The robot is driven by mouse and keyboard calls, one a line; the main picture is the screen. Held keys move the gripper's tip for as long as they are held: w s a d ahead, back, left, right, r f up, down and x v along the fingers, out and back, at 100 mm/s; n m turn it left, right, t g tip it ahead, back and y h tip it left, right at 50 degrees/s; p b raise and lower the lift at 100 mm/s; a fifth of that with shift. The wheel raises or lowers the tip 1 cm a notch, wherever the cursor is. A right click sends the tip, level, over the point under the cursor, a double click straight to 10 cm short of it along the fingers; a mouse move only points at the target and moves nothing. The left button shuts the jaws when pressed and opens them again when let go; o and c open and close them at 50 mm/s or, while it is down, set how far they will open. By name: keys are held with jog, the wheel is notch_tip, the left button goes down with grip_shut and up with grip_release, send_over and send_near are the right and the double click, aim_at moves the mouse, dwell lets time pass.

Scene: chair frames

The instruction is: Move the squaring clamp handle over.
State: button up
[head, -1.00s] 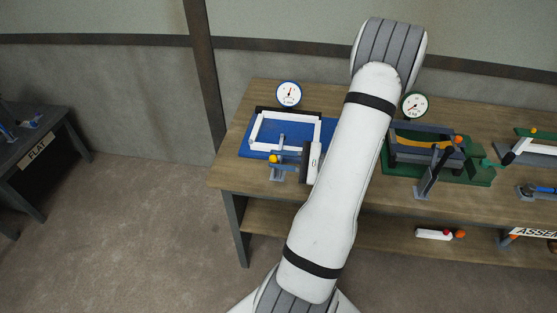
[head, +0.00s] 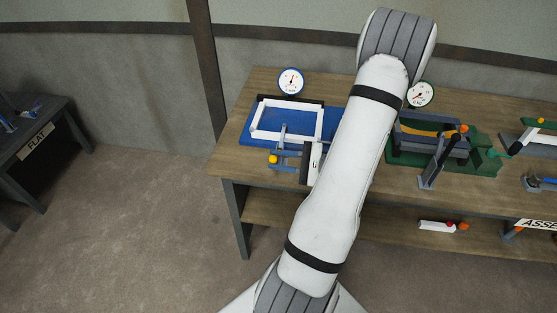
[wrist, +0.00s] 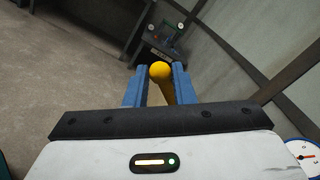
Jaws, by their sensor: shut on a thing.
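The squaring clamp handle has a yellow round knob (head: 273,159) in the head view, at the front of the blue fixture (head: 250,136) that holds a white rectangular frame (head: 262,117). My gripper (head: 282,160) reaches in from the right, with its blue fingers on either side of the handle. In the wrist view the yellow knob (wrist: 160,70) stands out between the two fingertips, and the yellow shaft behind it runs back between the fingers. My gripper (wrist: 156,86) is shut on the handle. The lower part of the clamp is partly hidden by my gripper.
A blue-rimmed gauge (head: 291,82) stands behind the fixture. To the right are a green fixture (head: 487,160) with a dark upright lever (head: 447,155) and a green-rimmed gauge (head: 421,95). My arm crosses above the wooden bench (head: 225,162). Open floor lies to the left.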

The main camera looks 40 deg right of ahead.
jog(key=shift+s+a+f+b, duration=0.3)
jog(key=shift+f+b, duration=0.2)
jog(key=shift+f, duration=0.15)
jog(key=shift+s+a+f+b, duration=0.15)
jog(key=shift+a+f+b, duration=0.1)
jog(key=shift+f+b, duration=0.35)
jog(key=shift+f, duration=0.1)
jog(key=shift+s+a+f+b, duration=0.1)
jog(key=shift+a+f+b, duration=0.05)
jog(key=shift+f+b, duration=0.35)
jog(key=o, duration=0.9)
jog(key=shift+c, duration=0.2)
